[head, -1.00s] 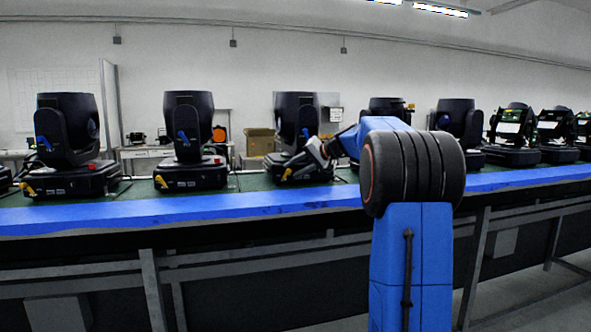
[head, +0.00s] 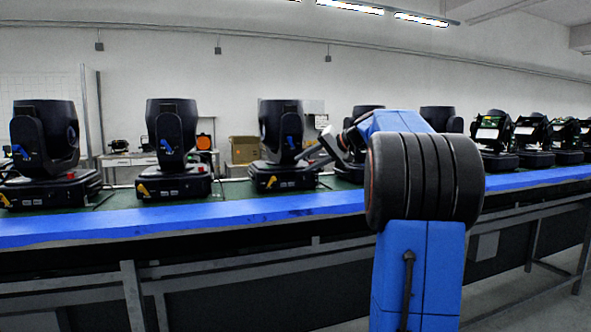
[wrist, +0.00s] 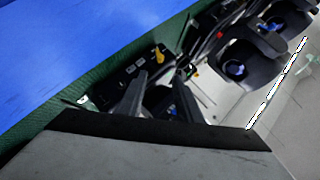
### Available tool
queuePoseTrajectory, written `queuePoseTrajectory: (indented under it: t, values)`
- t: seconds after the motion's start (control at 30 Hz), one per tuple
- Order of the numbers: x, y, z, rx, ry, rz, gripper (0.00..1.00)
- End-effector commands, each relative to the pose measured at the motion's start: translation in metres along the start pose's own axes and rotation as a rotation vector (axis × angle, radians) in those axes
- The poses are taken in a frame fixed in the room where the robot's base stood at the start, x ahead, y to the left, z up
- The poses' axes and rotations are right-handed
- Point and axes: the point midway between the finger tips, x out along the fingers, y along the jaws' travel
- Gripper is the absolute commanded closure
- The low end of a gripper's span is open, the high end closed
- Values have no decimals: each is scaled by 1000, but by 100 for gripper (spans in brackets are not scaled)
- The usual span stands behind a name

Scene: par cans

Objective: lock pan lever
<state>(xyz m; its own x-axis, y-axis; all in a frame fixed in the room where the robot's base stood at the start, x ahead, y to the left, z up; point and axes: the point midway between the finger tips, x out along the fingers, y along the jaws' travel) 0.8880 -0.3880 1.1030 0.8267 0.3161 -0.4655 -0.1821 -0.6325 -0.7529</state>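Several black moving-head lights stand in a row on the bench. The one nearest my gripper (head: 318,150) has a black base and head (head: 282,128), with a yellow lever (head: 270,183) low on its base front. My gripper is to the right of its head, above the base. In the wrist view the two dark fingers of my gripper (wrist: 160,75) are apart with nothing held between them. A yellow lever (wrist: 159,56) on a black base shows just beyond the fingertips, apart from them. Whether this lever is locked cannot be told.
The bench has a green top and a blue front edge (head: 200,213). Another light (head: 172,130) stands to the left, with its own yellow lever (head: 142,190). More lights (head: 494,133) stand at right. A cardboard box (head: 244,149) is behind the bench.

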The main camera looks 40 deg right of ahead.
Motion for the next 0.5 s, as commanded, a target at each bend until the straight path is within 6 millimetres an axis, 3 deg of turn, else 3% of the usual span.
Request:
queuePoseTrajectory:
  t: [0.2,0.5]
  values:
    - [-30,0,0,1,0,0,68]
    - [-41,0,1,1,-2,0,68]
